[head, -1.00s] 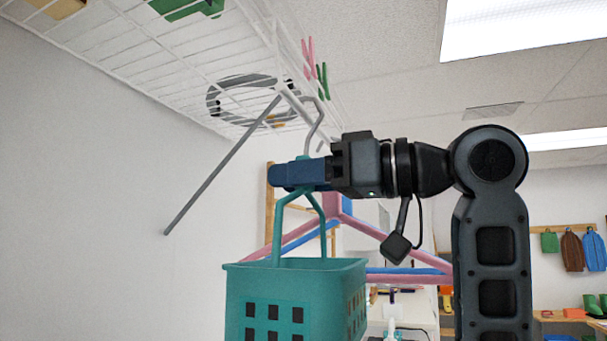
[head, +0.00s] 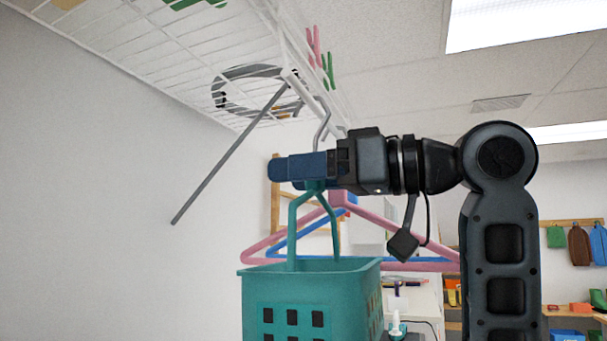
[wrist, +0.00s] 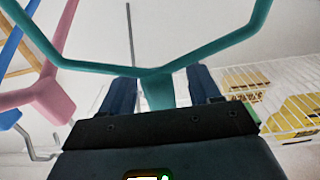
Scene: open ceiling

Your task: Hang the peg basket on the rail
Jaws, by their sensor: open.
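The teal peg basket (head: 300,308) is below my gripper in the head view, roughly upright. Its handle bars (wrist: 95,57) meet in a stem that lies between my gripper's two blue fingers in the wrist view. My gripper (head: 272,170) is open around the stem, with a gap visible beside it in the wrist view (wrist: 160,80). A white wire shelf with its front rail (head: 290,70) is above. A bent grey hook (head: 323,125) rises above the fingers towards it. I cannot tell whether this hook is the basket's or a hanger's, or whether the basket bears on the rail.
Pink (head: 400,235) and blue (head: 285,243) hangers hang close behind the basket. A grey rod (head: 225,165) slants from the shelf to the wall. A coiled grey ring (head: 220,95) and pegs (head: 315,50) are at the shelf. The space left of the basket is clear.

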